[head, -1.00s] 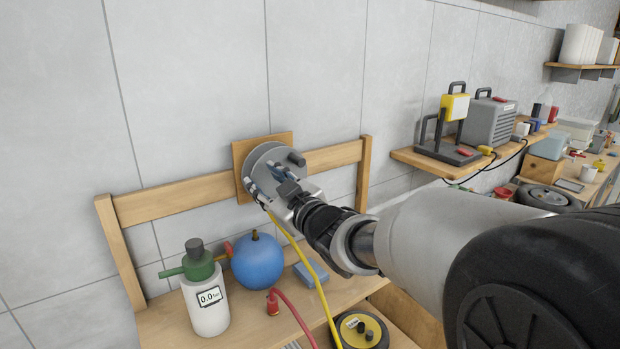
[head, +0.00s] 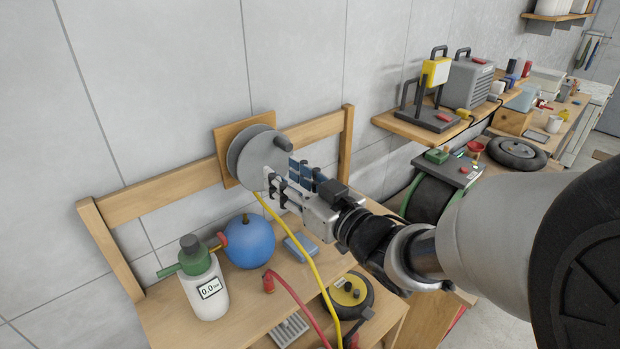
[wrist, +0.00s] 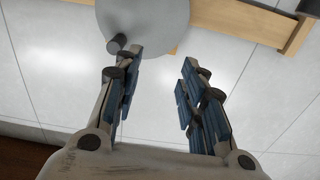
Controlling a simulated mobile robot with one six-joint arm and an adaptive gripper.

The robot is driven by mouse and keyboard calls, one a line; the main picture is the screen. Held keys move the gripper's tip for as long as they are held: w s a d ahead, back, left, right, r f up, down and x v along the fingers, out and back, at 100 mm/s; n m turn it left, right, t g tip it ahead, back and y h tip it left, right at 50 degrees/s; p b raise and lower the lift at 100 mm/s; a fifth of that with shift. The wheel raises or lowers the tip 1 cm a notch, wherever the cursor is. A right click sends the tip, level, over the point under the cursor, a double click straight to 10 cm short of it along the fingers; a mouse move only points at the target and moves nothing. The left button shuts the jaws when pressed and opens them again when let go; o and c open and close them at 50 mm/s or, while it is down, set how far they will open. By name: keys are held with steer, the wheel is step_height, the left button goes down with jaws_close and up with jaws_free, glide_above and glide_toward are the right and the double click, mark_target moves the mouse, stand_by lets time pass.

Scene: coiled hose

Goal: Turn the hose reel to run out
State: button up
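The grey hose reel (head: 257,157) is a round disc on a wooden board on the wall. Its dark crank handle (head: 284,141) stands out at the disc's upper right. A yellow hose (head: 289,235) hangs down from the reel. My gripper (head: 287,175) is just in front of the reel's lower right side, below the handle. In the wrist view the blue-padded fingers are spread with nothing between them. There the reel (wrist: 145,22) is at the top, and the handle (wrist: 117,43) is by the left fingertip; I cannot tell whether they touch.
Below, a bench holds a white bottle with a gauge (head: 207,287), a blue ball-shaped vessel (head: 248,243), a blue block (head: 299,246) and a red hose (head: 300,308). A wooden rail (head: 165,182) runs behind. A shelf (head: 405,127) with a work lamp is to the right.

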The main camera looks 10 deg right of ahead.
steer(key=b+v, duration=0.5)
steer(key=v, duration=0.3)
steer(key=shift+s+b, duration=0.25)
steer(key=shift+b, duration=0.15)
steer(key=shift+d, duration=0.2)
